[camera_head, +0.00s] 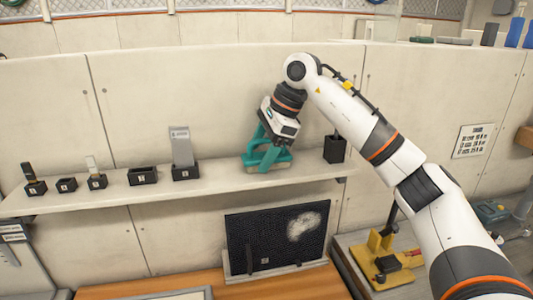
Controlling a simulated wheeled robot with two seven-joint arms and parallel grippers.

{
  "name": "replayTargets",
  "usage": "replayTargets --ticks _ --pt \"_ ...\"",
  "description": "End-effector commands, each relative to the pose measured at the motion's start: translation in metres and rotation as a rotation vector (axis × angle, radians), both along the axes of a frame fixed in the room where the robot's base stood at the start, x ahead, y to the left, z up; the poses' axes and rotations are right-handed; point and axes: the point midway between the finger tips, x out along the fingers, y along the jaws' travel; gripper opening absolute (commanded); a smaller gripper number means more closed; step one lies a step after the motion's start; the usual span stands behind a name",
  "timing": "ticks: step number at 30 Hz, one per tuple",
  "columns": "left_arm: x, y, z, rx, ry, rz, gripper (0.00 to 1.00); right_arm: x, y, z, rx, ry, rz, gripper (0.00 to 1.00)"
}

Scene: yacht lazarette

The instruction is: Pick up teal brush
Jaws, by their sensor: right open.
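The teal brush (267,159) lies on the wall shelf, right of the middle of its length, with a pale strip showing along its underside. My right gripper (268,148) reaches down to it from above, with its open jaws right at the brush. The gripper's teal parts blend with the brush, so I cannot tell where the fingers end or whether they touch it. The gripper and wrist hide part of the brush's upper side. My left gripper is not in view.
The shelf (220,185) carries several small black holders left of the brush, one with a tall grey piece (181,147). A black cup (334,149) stands close to the right. Below are a dark panel (277,238) and a yellow stand (378,258).

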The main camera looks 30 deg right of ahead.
Motion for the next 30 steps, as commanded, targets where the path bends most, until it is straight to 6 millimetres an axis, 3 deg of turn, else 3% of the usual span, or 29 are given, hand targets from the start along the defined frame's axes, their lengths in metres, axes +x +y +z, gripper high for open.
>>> replayTargets --ticks 7,16,24,30 --pt "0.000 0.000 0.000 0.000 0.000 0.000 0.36 0.001 0.001 -0.002 0.000 -0.001 -0.001 0.69" --pt "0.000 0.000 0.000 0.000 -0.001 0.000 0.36 0.001 0.001 -0.002 0.000 -0.001 0.000 0.20" --pt "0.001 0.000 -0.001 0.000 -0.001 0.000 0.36 0.001 0.001 0.001 0.001 -0.002 -0.001 0.18" --pt "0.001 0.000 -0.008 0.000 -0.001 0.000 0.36 0.001 0.001 0.031 0.003 -0.008 -0.001 0.18"
